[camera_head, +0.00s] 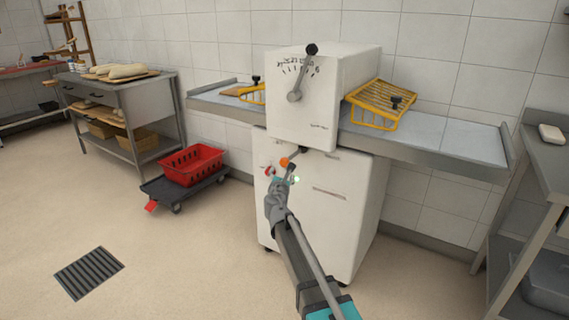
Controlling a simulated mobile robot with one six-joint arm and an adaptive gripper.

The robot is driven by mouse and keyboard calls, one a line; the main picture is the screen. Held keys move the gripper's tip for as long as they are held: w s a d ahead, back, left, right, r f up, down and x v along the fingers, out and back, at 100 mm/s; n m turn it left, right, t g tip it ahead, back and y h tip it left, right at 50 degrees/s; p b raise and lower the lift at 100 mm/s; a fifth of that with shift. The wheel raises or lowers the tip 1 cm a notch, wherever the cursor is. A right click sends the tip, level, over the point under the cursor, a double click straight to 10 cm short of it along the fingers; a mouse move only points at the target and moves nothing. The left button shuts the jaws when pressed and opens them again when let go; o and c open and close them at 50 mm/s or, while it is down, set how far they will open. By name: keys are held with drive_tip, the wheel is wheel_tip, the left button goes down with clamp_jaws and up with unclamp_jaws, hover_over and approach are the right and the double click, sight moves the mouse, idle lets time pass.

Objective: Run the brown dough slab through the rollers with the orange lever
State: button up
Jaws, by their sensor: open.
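The white dough sheeter (289,125) stands against the tiled wall, with a grey belt table on each side. A brown slab (236,91) lies on the left table beside the left yellow guard (258,94), which partly covers it. The orange lever knob (284,162) is low on the machine's front, on a short dark lever. My gripper (289,175) is open, right at the orange knob and just below it. The fingers are small here, and I cannot tell whether they touch the knob or surround it. The rollers are hidden inside the housing.
The right yellow guard (380,103) stands over the right table (450,138). A black-knobbed dial lever (311,50) is on the upper front. A red crate (192,164) on a dark dolly (160,189) stands left. A steel bench (550,155) is at right.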

sight(284, 164)
drive_tip(key=w, duration=0.9)
drive_tip(key=shift+d, duration=0.15)
clamp_jaws()
